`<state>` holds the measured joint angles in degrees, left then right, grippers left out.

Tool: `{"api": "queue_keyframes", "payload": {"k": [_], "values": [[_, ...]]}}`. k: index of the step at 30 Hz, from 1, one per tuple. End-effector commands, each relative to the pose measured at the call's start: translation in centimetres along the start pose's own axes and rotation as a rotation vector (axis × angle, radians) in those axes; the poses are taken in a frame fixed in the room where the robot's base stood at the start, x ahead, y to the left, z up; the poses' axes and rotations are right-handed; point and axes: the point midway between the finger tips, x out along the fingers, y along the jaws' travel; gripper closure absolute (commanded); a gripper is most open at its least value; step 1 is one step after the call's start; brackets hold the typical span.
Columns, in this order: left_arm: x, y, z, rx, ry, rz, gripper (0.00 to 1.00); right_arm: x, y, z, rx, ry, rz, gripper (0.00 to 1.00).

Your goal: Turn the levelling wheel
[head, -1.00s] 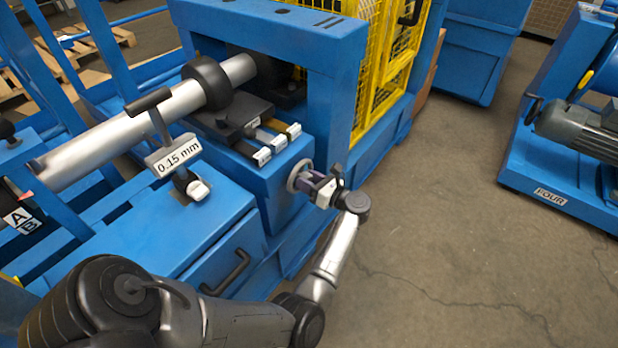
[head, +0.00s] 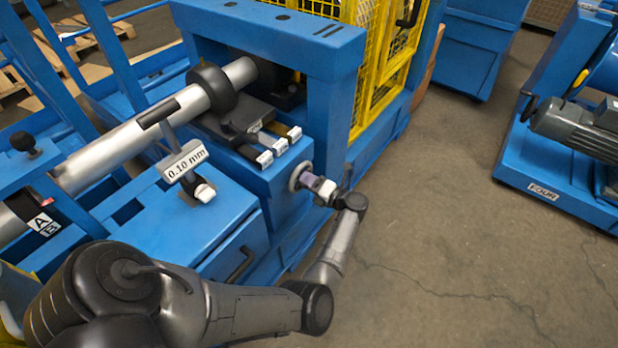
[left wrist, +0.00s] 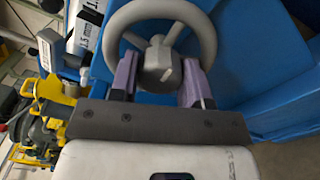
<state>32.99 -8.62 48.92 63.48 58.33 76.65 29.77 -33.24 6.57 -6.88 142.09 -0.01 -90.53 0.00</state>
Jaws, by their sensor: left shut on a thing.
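The levelling wheel (head: 299,176) is a grey handwheel on the end face of the blue machine in the head view. In the left wrist view the wheel (left wrist: 207,30) shows its rim, spokes and central hub (left wrist: 160,62). My left gripper (head: 308,180) is at the wheel, its purple fingers on either side of the hub in the left wrist view (left wrist: 158,78). It is shut on the wheel's hub. A gauge display (head: 187,160) above the blue box reads 0.10 mm. My right gripper is not in view.
A silver shaft (head: 130,138) with a black collar (head: 212,88) lies along the machine. A yellow mesh guard (head: 385,65) stands behind. A blue machine marked FOUR (head: 545,192) is at the right. The concrete floor (head: 450,220) between is clear.

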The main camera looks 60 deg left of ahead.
Motion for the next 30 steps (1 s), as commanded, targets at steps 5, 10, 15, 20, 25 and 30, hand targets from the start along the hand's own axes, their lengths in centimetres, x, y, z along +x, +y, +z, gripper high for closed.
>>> {"api": "queue_keyframes", "payload": {"k": [5,10,15,20,25,30], "values": [[0.0,0.3,0.1,0.168,0.001,-0.001,0.8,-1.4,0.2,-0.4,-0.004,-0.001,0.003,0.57],[0.0,0.2,0.1,0.329,0.001,-0.001,0.8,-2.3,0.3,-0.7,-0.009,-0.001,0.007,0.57],[0.0,0.2,0.1,0.49,0.0,-0.002,0.8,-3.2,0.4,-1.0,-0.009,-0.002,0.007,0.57],[0.0,0.2,0.1,0.643,0.0,-0.001,0.8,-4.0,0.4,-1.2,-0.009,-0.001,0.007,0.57],[0.0,0.2,0.1,0.803,0.0,0.0,0.8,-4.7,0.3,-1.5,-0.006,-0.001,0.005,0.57],[0.0,0.2,0.1,0.964,-0.001,0.0,0.8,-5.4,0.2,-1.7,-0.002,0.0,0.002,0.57]]}}
